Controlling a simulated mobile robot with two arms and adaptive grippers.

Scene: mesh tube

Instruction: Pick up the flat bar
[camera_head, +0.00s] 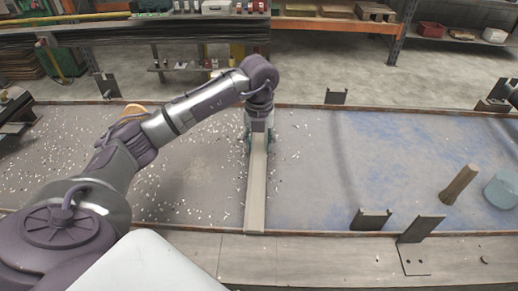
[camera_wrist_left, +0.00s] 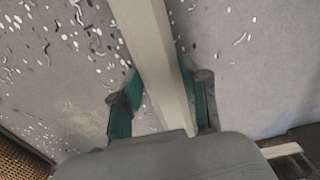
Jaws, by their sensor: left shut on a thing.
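The flat bar (camera_head: 256,193) is a long, straight, pale grey-beige strip. In the head view it runs from under my left gripper (camera_head: 259,140) toward the near edge of the table. In the left wrist view the flat bar (camera_wrist_left: 155,50) passes between the two green-padded fingers of my left gripper (camera_wrist_left: 160,100). The gripper is shut on the bar near its far end in the head view. Whether the bar touches the table all along is hard to tell. My right gripper is not in view.
The work table (camera_head: 330,175) has a raised rim and is littered with white chips on the left. Dark metal brackets (camera_head: 371,219) stand along the near rim. The table's middle right is clear.

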